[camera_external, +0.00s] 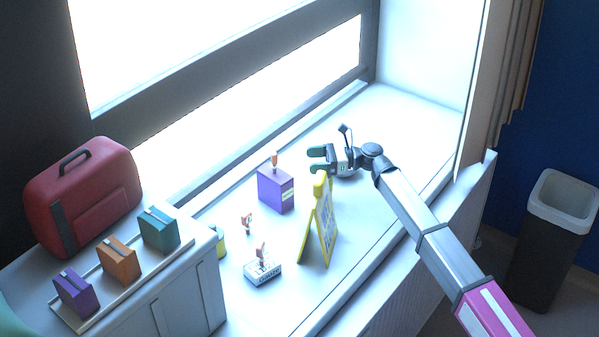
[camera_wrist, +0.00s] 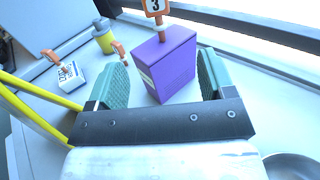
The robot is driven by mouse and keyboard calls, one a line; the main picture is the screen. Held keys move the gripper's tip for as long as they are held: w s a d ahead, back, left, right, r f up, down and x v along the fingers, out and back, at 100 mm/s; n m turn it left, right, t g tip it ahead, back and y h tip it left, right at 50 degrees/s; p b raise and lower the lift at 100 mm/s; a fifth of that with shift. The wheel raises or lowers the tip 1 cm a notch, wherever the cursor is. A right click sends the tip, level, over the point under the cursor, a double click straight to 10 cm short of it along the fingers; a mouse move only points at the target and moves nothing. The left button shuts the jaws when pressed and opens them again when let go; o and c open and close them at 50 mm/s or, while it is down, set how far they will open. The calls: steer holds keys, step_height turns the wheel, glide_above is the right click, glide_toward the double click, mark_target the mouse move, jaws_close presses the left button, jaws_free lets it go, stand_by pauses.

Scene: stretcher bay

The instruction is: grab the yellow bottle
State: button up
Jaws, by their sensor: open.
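The yellow bottle (camera_wrist: 105,40) has a grey cap and stands at the far end of the white surface in the wrist view. In the external view only part of the yellow bottle (camera_external: 220,242) shows, beside the white cabinet. My gripper (camera_external: 314,160) is open and empty above the far right part of the sill. In the wrist view its green-padded fingers (camera_wrist: 162,82) are spread, with a purple box between them in the picture and the bottle beyond, to the upper left. The bottle is well apart from the fingers.
The purple box (camera_external: 276,190) carries an orange number marker. A yellow folding sign (camera_external: 319,232) stands in front of it. A small white box (camera_external: 263,272) and an orange marker (camera_external: 247,222) lie near the bottle. A grey round dish (camera_wrist: 290,166) is below my gripper.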

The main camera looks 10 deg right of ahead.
steer(key=s+d+f+m+t, duration=0.1)
steer(key=d+f, duration=0.2)
steer(key=d, duration=0.1)
steer(key=s+d+f+m+t, duration=0.1)
steer(key=s+d+f+t, duration=0.1)
steer(key=d+f, duration=0.1)
steer(key=s+d+f+m+t, duration=0.1)
steer(key=s+d+f+t, duration=0.1)
steer(key=d, duration=0.4)
steer(key=shift+d+f+h, duration=0.1)
steer(key=shift+f+h, duration=0.3)
steer(key=shift+f, duration=0.5)
steer(key=shift+w+a, duration=0.2)
steer(key=x, duration=1)
steer(key=shift+w+r, duration=0.15)
steer(key=shift+w, duration=0.05)
steer(key=c, duration=1.1)
